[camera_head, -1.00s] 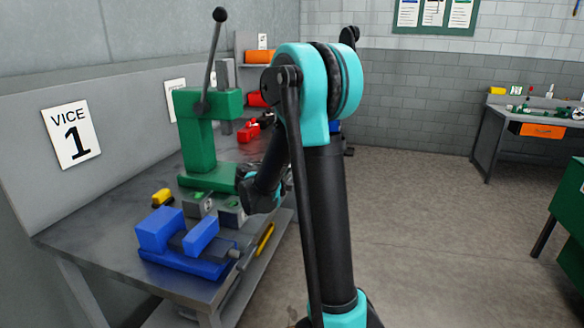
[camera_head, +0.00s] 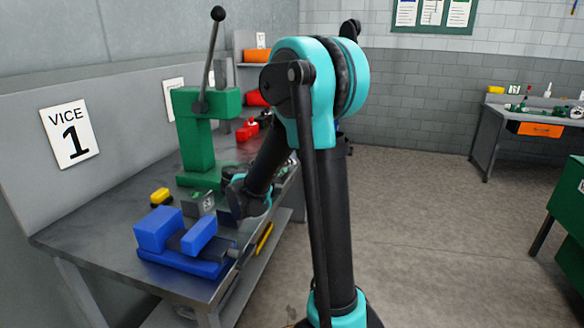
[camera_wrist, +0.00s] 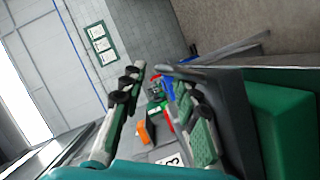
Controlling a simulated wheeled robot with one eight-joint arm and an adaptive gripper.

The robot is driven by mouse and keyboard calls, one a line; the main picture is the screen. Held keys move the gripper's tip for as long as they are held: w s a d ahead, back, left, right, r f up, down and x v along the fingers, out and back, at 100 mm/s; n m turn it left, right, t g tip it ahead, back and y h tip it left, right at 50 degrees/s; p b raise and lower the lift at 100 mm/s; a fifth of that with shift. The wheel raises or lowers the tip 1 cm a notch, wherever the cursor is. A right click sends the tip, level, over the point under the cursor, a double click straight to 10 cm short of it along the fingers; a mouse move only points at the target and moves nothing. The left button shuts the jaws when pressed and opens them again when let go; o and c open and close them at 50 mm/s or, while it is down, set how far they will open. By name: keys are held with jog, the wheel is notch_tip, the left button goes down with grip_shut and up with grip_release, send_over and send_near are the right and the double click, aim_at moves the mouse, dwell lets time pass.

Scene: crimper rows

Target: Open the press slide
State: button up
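The green press (camera_head: 194,152) stands on the bench, with its dark lever (camera_head: 211,48) pointing up and a grey vertical slide (camera_head: 221,76) at its head. How far the slide is moved I cannot tell. My gripper is low in front of the press in the head view, where its fingers are mostly hidden by my wrist. In the wrist view my gripper (camera_wrist: 158,88) has its fingers apart, with nothing held between them. A large green surface (camera_wrist: 288,120) is close beside the right finger; I cannot tell which part it is.
A blue vice (camera_head: 180,245) sits at the bench's (camera_head: 90,238) near end. A grey block (camera_head: 200,204) and a yellow item (camera_head: 161,196) lie between it and the press. Red tools (camera_head: 247,131) stand behind. The floor (camera_head: 420,220) to the right is clear.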

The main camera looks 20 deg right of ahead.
jog(key=v, duration=0.7)
jog(key=shift+s, duration=0.1)
jog(key=s+d+f+g+y, duration=0.2)
jog(key=s+f+g+y, duration=0.15)
jog(key=s+f, duration=0.5)
jog(key=s+d+f+g+y, duration=0.2)
jog(key=s+f+y, duration=0.3)
jog(key=s+f, duration=0.3)
jog(key=s+a+f+m+y, duration=0.1)
jog(key=s+a+f+y, duration=0.2)
jog(key=s, duration=0.5)
jog(key=shift+a+y, duration=0.45)
jog(key=shift+a, duration=0.45)
